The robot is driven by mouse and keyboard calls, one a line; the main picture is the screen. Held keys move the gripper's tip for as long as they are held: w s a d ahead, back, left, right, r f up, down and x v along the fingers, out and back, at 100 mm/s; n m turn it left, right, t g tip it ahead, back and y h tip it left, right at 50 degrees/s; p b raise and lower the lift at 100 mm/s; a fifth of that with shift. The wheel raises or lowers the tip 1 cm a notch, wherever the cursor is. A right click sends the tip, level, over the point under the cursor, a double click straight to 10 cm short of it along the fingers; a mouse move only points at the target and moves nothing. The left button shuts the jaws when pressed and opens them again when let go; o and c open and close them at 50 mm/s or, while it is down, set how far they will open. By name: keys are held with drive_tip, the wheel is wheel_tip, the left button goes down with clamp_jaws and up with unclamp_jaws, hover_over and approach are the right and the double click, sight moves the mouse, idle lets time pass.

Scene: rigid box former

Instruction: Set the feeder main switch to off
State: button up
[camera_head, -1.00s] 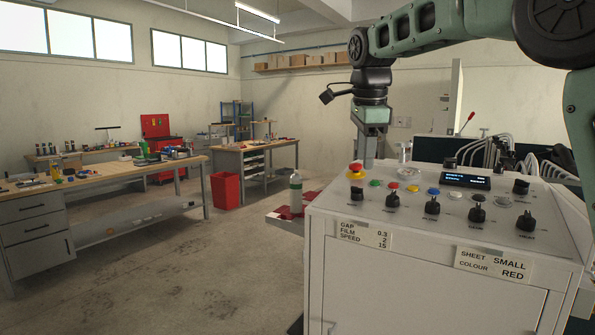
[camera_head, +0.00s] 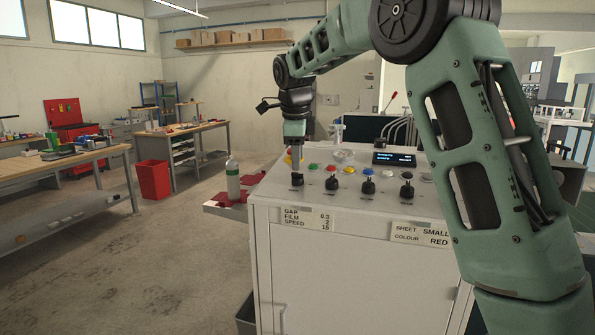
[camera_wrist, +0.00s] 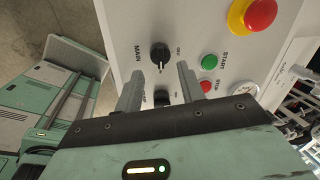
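The feeder main switch is a black rotary knob marked MAIN (camera_wrist: 160,54) on the light panel in the wrist view. A pale line shows on its lower part; I cannot tell for sure which small position mark it points to. In the head view the knob (camera_head: 297,181) is the leftmost of the front row. My gripper (camera_wrist: 159,80) is open, its two fingers apart. In the wrist view the fingertips lie just below the MAIN knob in the picture, not around it. In the head view my gripper (camera_head: 296,163) hangs down over the knob's area, partly covering the panel behind.
A second black knob (camera_wrist: 162,97) shows between the fingers, partly hidden. The red-and-yellow emergency stop (camera_wrist: 252,13), green START button (camera_wrist: 209,62) and red STOP button (camera_wrist: 208,88) are close by. More knobs and a display (camera_head: 394,158) lie further right on the panel.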

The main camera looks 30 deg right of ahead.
sight(298, 173)
drive_tip(key=shift+p+x, duration=0.45)
drive_tip(key=shift+x, duration=2.35)
drive_tip(key=c, duration=0.7)
